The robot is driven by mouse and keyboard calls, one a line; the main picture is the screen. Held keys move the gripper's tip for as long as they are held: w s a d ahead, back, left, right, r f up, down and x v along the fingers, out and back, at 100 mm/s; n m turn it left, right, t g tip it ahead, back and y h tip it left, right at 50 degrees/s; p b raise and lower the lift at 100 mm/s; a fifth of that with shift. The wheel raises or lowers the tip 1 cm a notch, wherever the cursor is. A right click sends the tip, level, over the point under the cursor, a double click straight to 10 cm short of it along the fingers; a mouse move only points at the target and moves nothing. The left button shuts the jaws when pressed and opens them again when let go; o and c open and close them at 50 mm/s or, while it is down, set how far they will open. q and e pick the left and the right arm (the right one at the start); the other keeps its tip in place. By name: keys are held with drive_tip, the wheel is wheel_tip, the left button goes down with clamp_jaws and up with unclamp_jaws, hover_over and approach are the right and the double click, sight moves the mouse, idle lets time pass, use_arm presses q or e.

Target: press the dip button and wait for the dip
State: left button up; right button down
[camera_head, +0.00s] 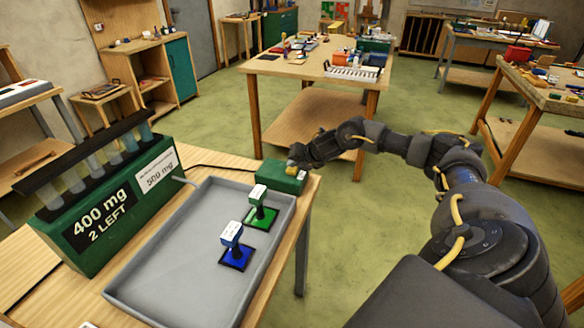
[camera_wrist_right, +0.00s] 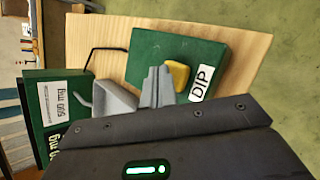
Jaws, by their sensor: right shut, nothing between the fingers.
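The green dip box (camera_head: 282,178) stands at the far right corner of the wooden table. In the right wrist view the dip box (camera_wrist_right: 150,55) has a white DIP label (camera_wrist_right: 201,83) and a yellow button (camera_wrist_right: 178,74). My right gripper (camera_head: 297,157) is shut and empty, reaching in from the right over the box. In the wrist view its closed fingertips (camera_wrist_right: 157,75) are right beside the button, overlapping its edge in the picture. I cannot tell whether they touch it or whether it is pressed down. My left gripper is out of view.
A grey tray (camera_head: 165,275) holds a green-based stand (camera_head: 260,216) and a blue-based stand (camera_head: 236,258). A green tube rack (camera_head: 75,245) reading "400 mg 2 LEFT" stands left of the tray. A cable runs behind the box. Green floor lies open beyond the table.

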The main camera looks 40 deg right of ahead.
sight(294, 170)
drive_tip(key=shift+f, duration=0.1)
idle(0.4)
drive_tip(key=shift+s+f+b, duration=0.1)
drive_tip(key=shift+f+b, duration=0.25)
drive_tip(key=shift+f, duration=0.05)
drive_tip(key=shift+r, duration=0.15)
drive_tip(key=shift+r+p, duration=0.3)
drive_tip(key=shift+p, duration=0.1)
drive_tip(key=shift+r, duration=0.1)
wheel_tip(294, 170, up, 6)
drive_tip(key=p, duration=0.5)
idle(0.6)
